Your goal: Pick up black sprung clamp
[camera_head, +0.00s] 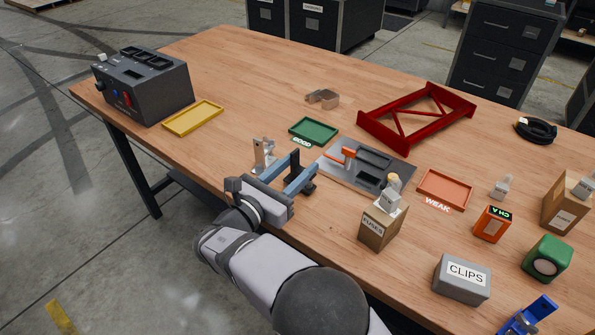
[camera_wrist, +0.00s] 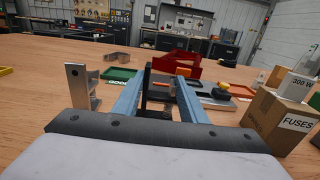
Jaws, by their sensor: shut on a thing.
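The black sprung clamp (camera_head: 306,186) is between the two blue fingers of my gripper (camera_head: 306,165), at the near side of the wooden table. My gripper is shut on it. In the wrist view the clamp (camera_wrist: 157,97) shows as a dark upright shape between the fingers (camera_wrist: 160,80). The fingers hide part of it. I cannot tell whether it touches the table.
A metal bracket (camera_head: 262,157) stands close left of my gripper. Further right are a FUSES box (camera_head: 376,229) and a red WEAK tray (camera_head: 443,189).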

